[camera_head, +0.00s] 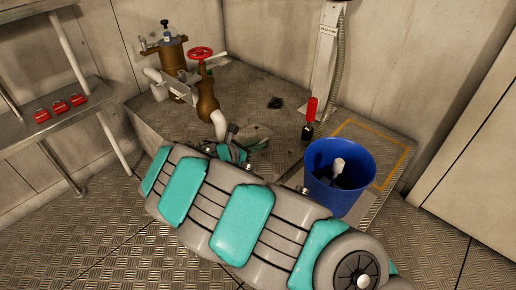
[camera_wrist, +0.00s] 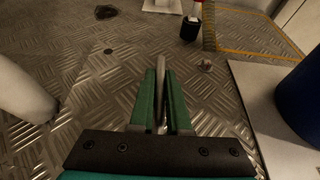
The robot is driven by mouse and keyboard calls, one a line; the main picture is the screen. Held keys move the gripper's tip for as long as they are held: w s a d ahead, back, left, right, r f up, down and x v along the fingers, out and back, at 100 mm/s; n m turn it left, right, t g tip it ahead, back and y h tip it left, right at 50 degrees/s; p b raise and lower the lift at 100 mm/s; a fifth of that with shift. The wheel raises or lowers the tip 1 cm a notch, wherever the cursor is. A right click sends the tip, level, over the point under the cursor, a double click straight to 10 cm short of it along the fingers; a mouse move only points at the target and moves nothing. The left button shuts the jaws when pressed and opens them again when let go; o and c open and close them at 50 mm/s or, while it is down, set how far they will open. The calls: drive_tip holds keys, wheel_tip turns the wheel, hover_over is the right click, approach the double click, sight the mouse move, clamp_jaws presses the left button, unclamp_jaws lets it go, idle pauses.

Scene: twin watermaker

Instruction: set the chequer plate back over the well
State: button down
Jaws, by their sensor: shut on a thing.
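My gripper (camera_head: 246,146) is low over the chequer-patterned deck, beyond my grey and teal arm. In the wrist view its green fingers (camera_wrist: 161,100) are closed on a thin grey metal piece (camera_wrist: 161,68) that stands up between them. I cannot tell whether this piece is a handle or an edge of the chequer plate. The deck (camera_wrist: 75,85) around the fingers has a raised chequer pattern, and no separate plate outline is clear. No open well shows. My arm hides part of the deck in the head view.
A blue bucket (camera_head: 319,185) stands right of my gripper by a pale panel (camera_wrist: 262,90). A brass valve with a red wheel (camera_head: 201,54) and white pipe stands left. An orange outline (camera_head: 372,134) marks the right deck.

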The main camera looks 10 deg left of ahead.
drive_tip(key=shift+f, duration=0.3)
drive_tip(key=shift+f, duration=0.1)
drive_tip(key=c, duration=0.9)
unclamp_jaws()
drive_tip(key=shift+f, duration=0.1)
drive_tip(key=shift+s+r, duration=0.1)
drive_tip(key=shift+r, duration=0.1)
drive_tip(key=p+v, duration=0.2)
drive_tip(key=v, duration=1)
